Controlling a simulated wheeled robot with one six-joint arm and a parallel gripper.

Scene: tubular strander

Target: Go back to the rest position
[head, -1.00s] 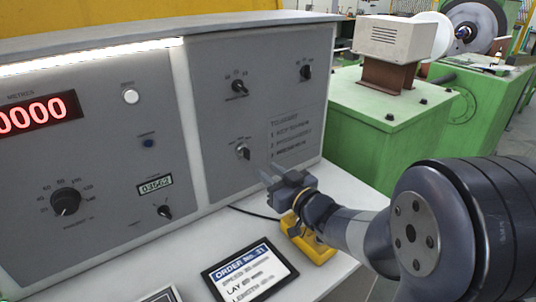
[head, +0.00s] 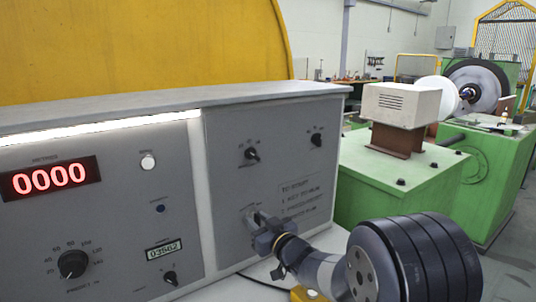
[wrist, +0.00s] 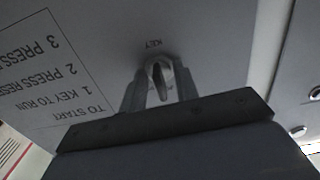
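My gripper (head: 258,222) is at the grey control panel (head: 225,190), its fingertips close to the panel face in the head view. In the wrist view my gripper (wrist: 160,92) has its two fingers apart, one on each side of a small metallic key switch (wrist: 160,72) under the label KEY. The fingers look open, with gaps beside the switch; whether either one touches it I cannot tell. In the head view my gripper hides most of the key switch.
The panel carries a red 0000 display (head: 50,178), a large dial (head: 72,264) and small rotary switches (head: 252,154). A yellow cover (head: 140,50) rises behind it. Green machine bases (head: 395,180) stand to the right. A yellow object (head: 308,294) shows at the bottom edge.

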